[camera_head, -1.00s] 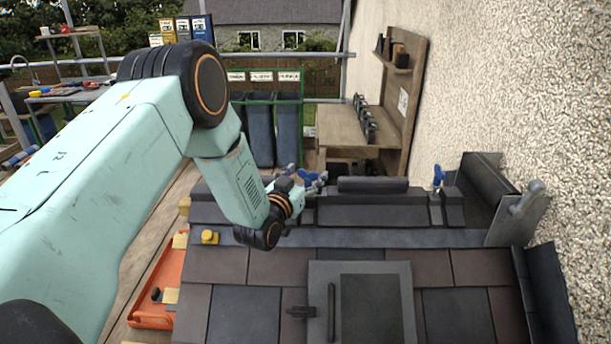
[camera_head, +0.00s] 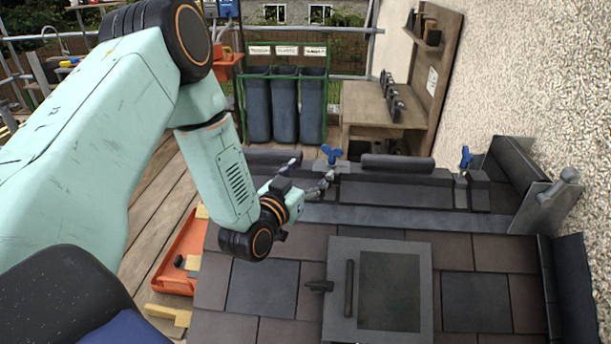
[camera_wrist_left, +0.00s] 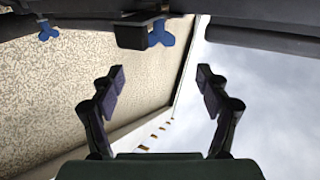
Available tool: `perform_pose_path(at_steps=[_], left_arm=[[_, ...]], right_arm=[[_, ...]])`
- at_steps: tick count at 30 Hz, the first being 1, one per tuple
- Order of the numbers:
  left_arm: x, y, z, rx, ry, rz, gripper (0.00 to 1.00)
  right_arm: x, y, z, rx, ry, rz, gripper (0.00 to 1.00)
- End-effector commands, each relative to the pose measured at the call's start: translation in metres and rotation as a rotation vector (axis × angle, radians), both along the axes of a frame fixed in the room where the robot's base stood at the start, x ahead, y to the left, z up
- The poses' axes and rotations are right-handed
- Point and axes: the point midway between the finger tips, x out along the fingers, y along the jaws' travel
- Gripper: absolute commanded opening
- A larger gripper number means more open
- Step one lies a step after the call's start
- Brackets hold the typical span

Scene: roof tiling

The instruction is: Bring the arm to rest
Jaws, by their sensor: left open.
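My left arm (camera_head: 228,180) comes in from the left, bent at its elbow, with the wrist low over the left part of the tiled roof. My left gripper (camera_head: 312,172) is open and points to the back right, near the ridge and a blue clamp knob (camera_head: 331,154). In the left wrist view its two fingers (camera_wrist_left: 160,85) stand wide apart with nothing between them. That view looks past the ridge pieces at the rendered wall and sky. My right gripper is not in view.
A roof hatch (camera_head: 390,290) lies in the tiles, with a grey rendered wall (camera_head: 530,90) at the right. A second blue knob (camera_head: 465,157) stands on the ridge. An orange tray (camera_head: 182,258) lies left of the roof. Dark bins (camera_head: 284,108) and a wooden bench (camera_head: 375,105) stand behind.

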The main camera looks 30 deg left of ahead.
Motion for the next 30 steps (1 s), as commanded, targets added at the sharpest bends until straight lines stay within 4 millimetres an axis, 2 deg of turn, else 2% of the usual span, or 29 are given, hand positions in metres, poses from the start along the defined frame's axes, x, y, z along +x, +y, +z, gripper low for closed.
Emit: perform_pose_path(at_steps=[6,22,26,30], left_arm=[[-0.014,-0.001,0.001,-0.001,-0.001,0.0,0.75],[-0.014,-0.001,0.0,0.0,-0.001,-0.001,0.75],[-0.008,-0.001,0.0,0.002,-0.002,-0.002,0.75],[0.011,-0.001,0.001,0.004,-0.003,-0.003,0.75]], right_arm=[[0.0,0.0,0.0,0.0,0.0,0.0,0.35],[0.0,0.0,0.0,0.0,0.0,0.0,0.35],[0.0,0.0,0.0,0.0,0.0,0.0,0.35],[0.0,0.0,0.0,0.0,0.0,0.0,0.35]])
